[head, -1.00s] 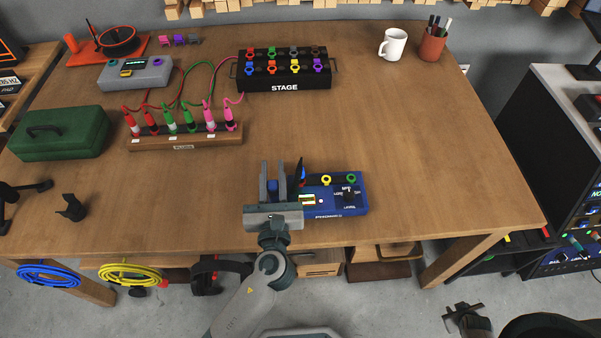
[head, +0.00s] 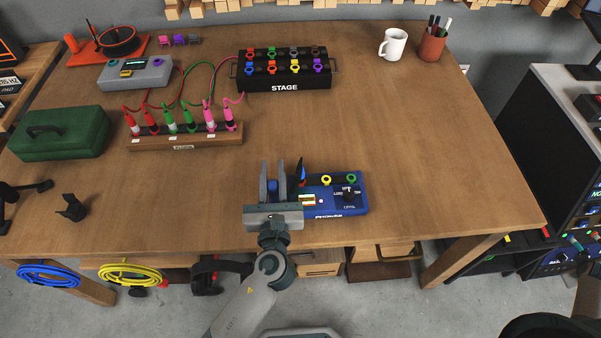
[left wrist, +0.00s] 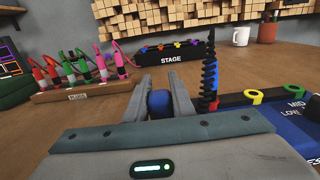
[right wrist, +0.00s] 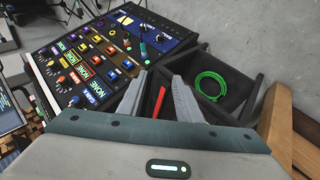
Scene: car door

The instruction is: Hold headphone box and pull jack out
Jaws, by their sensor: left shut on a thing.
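The blue headphone box (head: 328,208) lies near the table's front edge, with a yellow ring socket, a green ring socket and a dark knob on top. A dark ribbed, tapering piece (head: 301,173) stands up at its left end; it also shows in the left wrist view (left wrist: 210,75). My left gripper (head: 272,180) is at the box's left end, shut on a blue rounded piece (left wrist: 158,103). How that piece joins the box is hidden. My right gripper (right wrist: 158,92) shows only in the right wrist view, its fingers apart, away from the table.
A green case (head: 60,135) is at left, a mug (head: 392,44) at back right. The table right of the box is clear. A mixer rack (right wrist: 110,55) is near my right gripper.

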